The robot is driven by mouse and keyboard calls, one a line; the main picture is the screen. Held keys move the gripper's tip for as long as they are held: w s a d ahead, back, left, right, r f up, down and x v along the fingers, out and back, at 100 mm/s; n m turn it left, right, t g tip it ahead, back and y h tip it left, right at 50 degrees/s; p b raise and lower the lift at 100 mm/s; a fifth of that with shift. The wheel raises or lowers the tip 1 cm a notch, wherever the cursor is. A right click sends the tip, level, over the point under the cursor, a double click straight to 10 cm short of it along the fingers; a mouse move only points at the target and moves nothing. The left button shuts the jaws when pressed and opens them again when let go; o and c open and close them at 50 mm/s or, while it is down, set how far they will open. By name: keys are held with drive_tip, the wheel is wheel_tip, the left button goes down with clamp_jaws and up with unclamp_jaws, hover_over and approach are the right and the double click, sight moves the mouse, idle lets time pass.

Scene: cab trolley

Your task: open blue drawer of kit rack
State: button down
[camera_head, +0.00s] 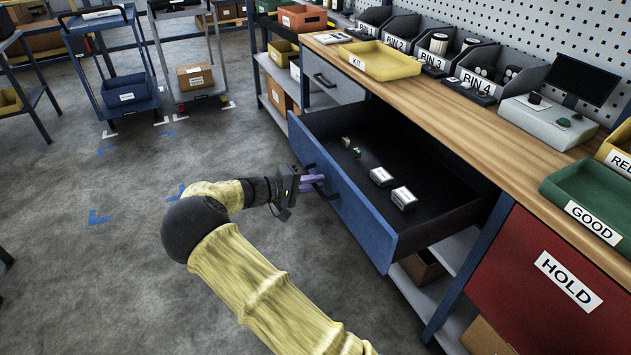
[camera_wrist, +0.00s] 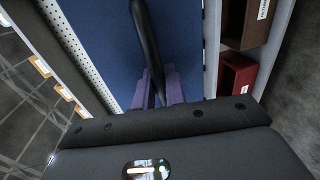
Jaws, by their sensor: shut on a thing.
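The blue drawer (camera_head: 345,205) of the kit rack stands pulled out from under the wooden bench top in the head view. Inside its dark tray lie two white boxes and some small yellow-green items. My gripper (camera_head: 314,182) is at the drawer's front face, with its purple fingers shut on the dark drawer handle (camera_head: 325,187). In the wrist view the handle (camera_wrist: 148,45) runs as a black bar between the purple fingers (camera_wrist: 160,88), in front of the blue drawer face (camera_wrist: 185,40). The fingertips are partly hidden behind the handle and gripper body.
A grey drawer (camera_head: 331,79) sits left of the blue one, and a red HOLD panel (camera_head: 540,290) stands to the right. A yellow KIT tray (camera_head: 380,62) and a green GOOD tray (camera_head: 590,195) rest on the bench. Trolleys stand at the back left. The floor left of my arm is clear.

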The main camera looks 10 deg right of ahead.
drive_tip(key=shift+f, duration=0.1)
drive_tip(key=c, duration=1.6)
unclamp_jaws()
drive_tip(key=shift+o, duration=0.2)
drive_tip(key=p+v, duration=0.1)
drive_tip(key=v, duration=1.6)
drive_tip(key=shift+a, duration=0.15)
